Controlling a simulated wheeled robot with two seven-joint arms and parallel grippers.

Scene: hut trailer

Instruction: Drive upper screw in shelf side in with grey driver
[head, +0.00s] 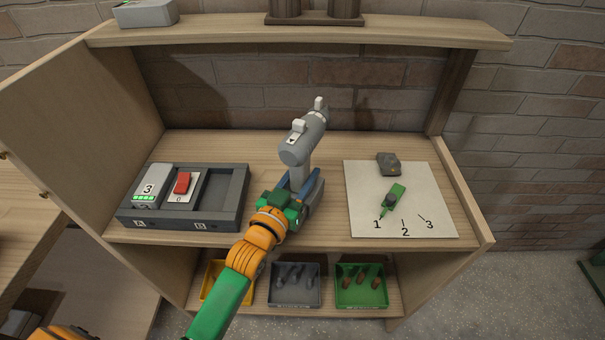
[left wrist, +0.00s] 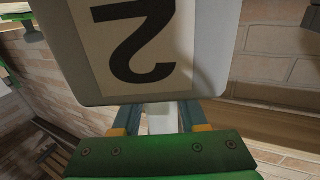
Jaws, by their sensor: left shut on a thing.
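The grey driver (head: 303,140) is held upright over the workbench shelf, its nose pointing up and away from me. My left gripper (head: 300,192) is shut on the driver's grip, with a blue finger on each side. In the left wrist view the driver's base (left wrist: 205,60) fills the top, marked with a 2, and my left gripper's fingers (left wrist: 162,118) close around the grip behind it. The shelf side (head: 75,105) is the wooden panel at the left. Two small brass-coloured spots, an upper one (head: 4,155) and a lower one (head: 42,194), show along its edge; I cannot tell whether they are screws. My right gripper is not in view.
A dark charger (head: 225,222) holds a battery marked 3 (head: 148,187) and a red switch (head: 182,183); its right bay is empty. Yellow, grey and green trays (head: 360,302) stand below.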

